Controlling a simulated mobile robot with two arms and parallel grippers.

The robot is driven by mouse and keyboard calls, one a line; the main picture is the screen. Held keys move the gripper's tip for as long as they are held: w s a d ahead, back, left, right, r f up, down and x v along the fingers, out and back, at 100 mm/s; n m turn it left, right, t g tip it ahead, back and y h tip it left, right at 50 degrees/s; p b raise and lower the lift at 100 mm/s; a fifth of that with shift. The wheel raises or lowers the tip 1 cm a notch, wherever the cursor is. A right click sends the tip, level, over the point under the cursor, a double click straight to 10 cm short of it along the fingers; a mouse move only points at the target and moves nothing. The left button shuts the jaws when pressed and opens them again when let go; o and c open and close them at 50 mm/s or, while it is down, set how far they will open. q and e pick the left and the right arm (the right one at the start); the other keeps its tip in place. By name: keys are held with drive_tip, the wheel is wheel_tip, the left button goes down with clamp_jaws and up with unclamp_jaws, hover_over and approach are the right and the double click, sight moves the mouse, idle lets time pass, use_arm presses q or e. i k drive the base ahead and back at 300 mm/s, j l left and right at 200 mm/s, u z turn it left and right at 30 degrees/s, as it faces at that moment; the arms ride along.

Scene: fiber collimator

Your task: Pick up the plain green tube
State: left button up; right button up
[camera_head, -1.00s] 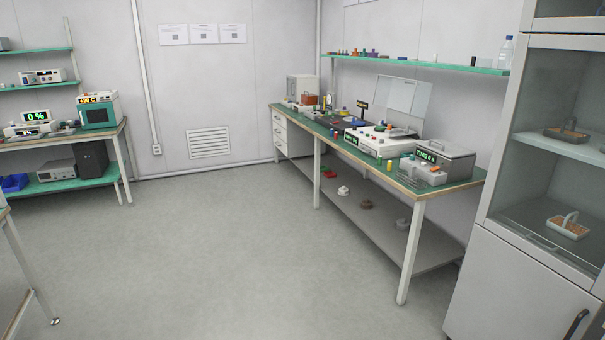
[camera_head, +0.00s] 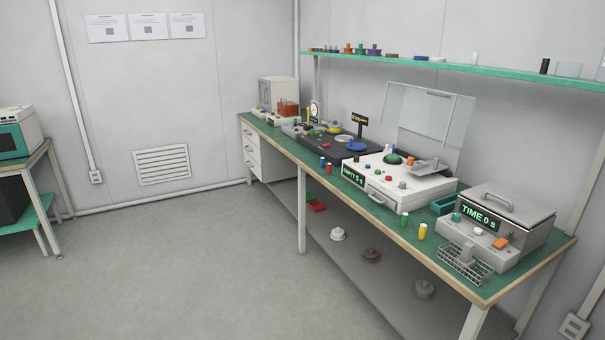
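A small green tube (camera_head: 404,219) stands upright near the front edge of the green-topped workbench (camera_head: 338,194). A yellow tube (camera_head: 422,231) stands just to its right, apart from it. A blue tube (camera_head: 322,163) and a red tube (camera_head: 329,168) stand farther back along the same front edge. The green tube is too small to tell whether it is plain or marked. Neither of my grippers is in view.
A white device with a green dome (camera_head: 410,183) stands behind the green tube. A box with a "TIME 0 s" display (camera_head: 500,225) and a wire basket (camera_head: 464,265) stand to the right. Open floor (camera_head: 220,270) lies before the bench.

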sight(405, 217)
drive_tip(key=i+j+z, duration=0.1)
drive_tip(key=i+z, duration=0.15)
drive_tip(key=i, duration=0.2)
drive_tip(key=i+j+z, duration=0.25)
drive_tip(key=i, duration=0.2)
drive_tip(key=i+j+z, duration=0.25)
drive_tip(key=i, duration=0.2)
